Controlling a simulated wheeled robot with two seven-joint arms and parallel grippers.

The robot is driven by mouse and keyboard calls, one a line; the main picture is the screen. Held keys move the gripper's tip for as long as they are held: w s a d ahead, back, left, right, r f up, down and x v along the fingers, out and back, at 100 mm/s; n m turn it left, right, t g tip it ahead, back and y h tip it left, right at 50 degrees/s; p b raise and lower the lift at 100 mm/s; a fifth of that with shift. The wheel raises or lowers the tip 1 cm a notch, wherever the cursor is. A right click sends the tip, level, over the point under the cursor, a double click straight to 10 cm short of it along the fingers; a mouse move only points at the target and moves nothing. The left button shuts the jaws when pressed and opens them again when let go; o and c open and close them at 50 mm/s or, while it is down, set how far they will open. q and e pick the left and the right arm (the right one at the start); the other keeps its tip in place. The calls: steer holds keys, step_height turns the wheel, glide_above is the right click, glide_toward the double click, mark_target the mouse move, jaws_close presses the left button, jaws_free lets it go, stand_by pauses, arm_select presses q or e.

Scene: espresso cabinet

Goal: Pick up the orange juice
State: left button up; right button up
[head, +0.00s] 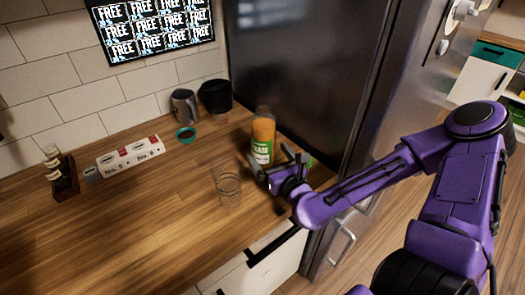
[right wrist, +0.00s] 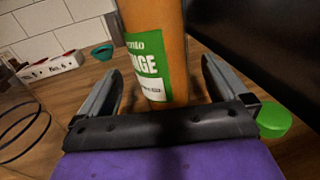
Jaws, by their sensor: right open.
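The orange juice bottle (head: 263,137) stands upright on the wooden counter near the dark fridge side. It has orange contents and a green and white label. In the right wrist view the bottle (right wrist: 156,50) stands between the two open fingers, with visible gaps on both sides. My right gripper (head: 274,168) is open at the front of the bottle's lower part; in the right wrist view the gripper (right wrist: 160,92) points at the label. The bottle's top is cut off in the wrist view. My left gripper is not in view.
A clear glass (head: 229,188) stands just left of my right gripper. A green cap-like object (right wrist: 274,121) lies right of the fingers. A teal cup (head: 186,135), a grey pitcher (head: 185,106) and a white power strip (head: 130,156) are further back. The counter's left front is clear.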

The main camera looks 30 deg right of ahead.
mark_target(261, 143)
steer(key=w, duration=0.5)
steer(key=shift+w+d+f+p, duration=0.1)
steer(key=shift+w+d+p, duration=0.15)
steer(key=shift+d+p, duration=0.15)
steer(key=shift+w, duration=0.2)
steer(key=c, duration=1.4)
steer(key=shift+r, duration=0.2)
